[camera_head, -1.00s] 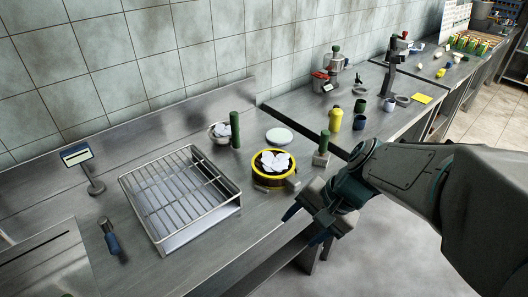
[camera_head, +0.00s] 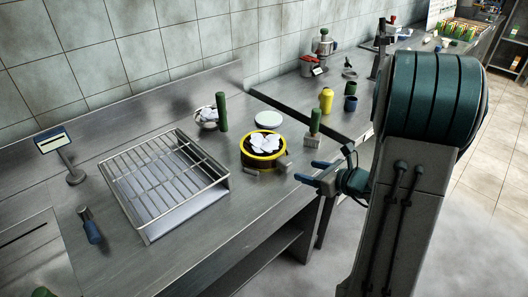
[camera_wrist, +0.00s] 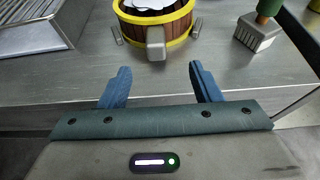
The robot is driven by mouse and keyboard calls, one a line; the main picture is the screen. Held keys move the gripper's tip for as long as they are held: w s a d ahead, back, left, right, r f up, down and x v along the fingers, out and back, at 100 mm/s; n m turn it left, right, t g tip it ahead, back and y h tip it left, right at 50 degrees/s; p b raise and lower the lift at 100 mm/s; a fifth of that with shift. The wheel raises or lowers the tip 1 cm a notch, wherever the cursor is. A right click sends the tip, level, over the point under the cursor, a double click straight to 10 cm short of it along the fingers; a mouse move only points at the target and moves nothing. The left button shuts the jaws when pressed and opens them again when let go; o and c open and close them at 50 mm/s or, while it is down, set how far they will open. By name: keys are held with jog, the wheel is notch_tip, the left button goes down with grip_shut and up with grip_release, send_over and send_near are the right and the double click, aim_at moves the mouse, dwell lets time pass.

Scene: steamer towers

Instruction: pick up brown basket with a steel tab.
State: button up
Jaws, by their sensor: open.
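The brown basket (camera_head: 263,146) has a yellow rim and white pieces inside. It stands on the steel counter, right of the wire rack. In the wrist view the basket (camera_wrist: 176,24) shows brown wooden sides and yellow bands. A steel tab (camera_wrist: 156,43) sticks out from its near side, facing my gripper. Smaller metal tabs show at its left and right sides. My gripper (camera_head: 314,173) is at the counter's front edge, right of and nearer than the basket. In the wrist view its blue fingers (camera_wrist: 160,84) are apart, with nothing between them, short of the tab.
A wire rack (camera_head: 165,180) on a tray stands left of the basket. A green-handled brush (camera_wrist: 258,32) stands close to its right. A white round plate (camera_head: 268,119), a bowl (camera_head: 206,117) and a green cylinder (camera_head: 221,111) are behind it. The counter before the basket is clear.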

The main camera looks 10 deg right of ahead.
aim_at(290, 168)
jog(key=x, duration=0.4)
jog(key=shift+w+a+f, duration=0.15)
jog(key=shift+w+a, duration=0.05)
jog(key=shift+w, duration=0.05)
jog(key=shift+p+x, duration=0.4)
jog(key=shift+x, duration=2.2)
jog(key=shift+s+a+f, duration=0.15)
jog(key=shift+s, duration=0.05)
grip_shut()
